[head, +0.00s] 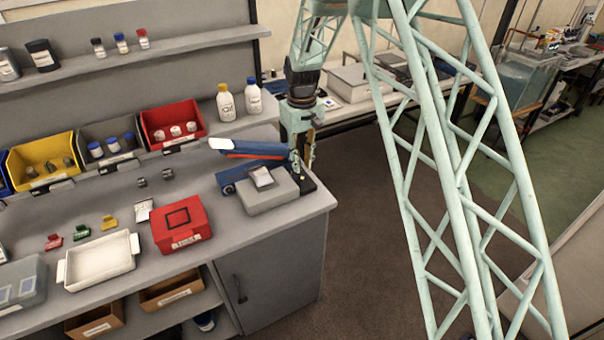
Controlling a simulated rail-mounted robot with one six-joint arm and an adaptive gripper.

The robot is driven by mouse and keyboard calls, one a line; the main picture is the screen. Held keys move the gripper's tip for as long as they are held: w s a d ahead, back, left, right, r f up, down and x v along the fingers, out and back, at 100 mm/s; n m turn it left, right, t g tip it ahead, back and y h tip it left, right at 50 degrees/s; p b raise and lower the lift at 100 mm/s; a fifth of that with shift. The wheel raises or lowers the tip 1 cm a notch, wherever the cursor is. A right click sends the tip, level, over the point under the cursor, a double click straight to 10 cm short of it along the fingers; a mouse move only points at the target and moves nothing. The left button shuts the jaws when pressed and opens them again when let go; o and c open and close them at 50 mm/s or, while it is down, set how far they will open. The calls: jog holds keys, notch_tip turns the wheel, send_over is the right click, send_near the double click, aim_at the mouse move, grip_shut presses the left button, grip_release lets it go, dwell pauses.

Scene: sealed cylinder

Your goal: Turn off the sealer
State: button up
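The sealer stands at the right end of the grey workbench. Its blue body (228,182) carries a raised blue arm with a red stripe and a pale tip (230,144). A grey block (270,195) with a small pale packet (262,177) on it sits against its front. A black part (307,184) lies at the sealer's right end. My gripper (303,168) points down over that right end, close to the black part. I cannot tell whether it touches. Its fingers are small here, and their opening is unclear. No power switch can be made out.
A red box (181,224) and a white tray (101,262) stand left of the sealer. Yellow, grey and red bins (172,125) line the back. Two white bottles (225,102) stand behind the sealer. Open floor (365,240) lies to the bench's right.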

aim_at(302, 177)
jog(key=shift+f, duration=2.4)
jog(key=shift+c, duration=0.7)
jog(key=c, duration=0.4)
jog(key=shift+s+d+t+y+b, duration=0.15)
jog(key=shift+t+y+b, duration=0.25)
jog(key=shift+b, duration=0.95)
jog(key=shift+s+a+t+y+b, duration=0.15)
jog(key=shift+t+b, duration=0.45)
jog(key=shift+b, duration=0.75)
jog(key=shift+s+d+t+y+b, duration=0.15)
jog(key=shift+t+y+b, duration=0.4)
jog(key=shift+b, duration=2.2)
jog(key=shift+r, duration=0.1)
